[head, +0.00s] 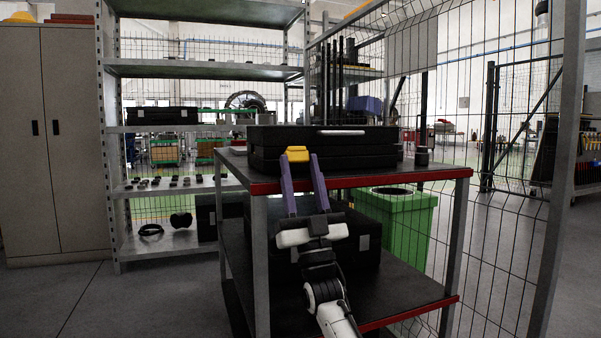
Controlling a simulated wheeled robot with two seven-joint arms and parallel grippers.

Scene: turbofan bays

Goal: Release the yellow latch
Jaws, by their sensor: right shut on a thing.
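The yellow latch (297,151) sits on the front of a black case (350,150), near its left end. The case lies on the red-edged top shelf of a cart. My right gripper (299,160) reaches up from below in front of the cart. Its two purple fingers are shut on the yellow latch, one tip at each side of it. The fingers hide a little of the case front and the shelf edge. My left gripper is not in view.
The cart's lower shelf (402,292) holds another black case (352,240), behind my right arm. A green bin (398,222) and a wire fence (490,230) stand to the right. A metal rack (205,68) and a cabinet (50,140) stand to the left.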

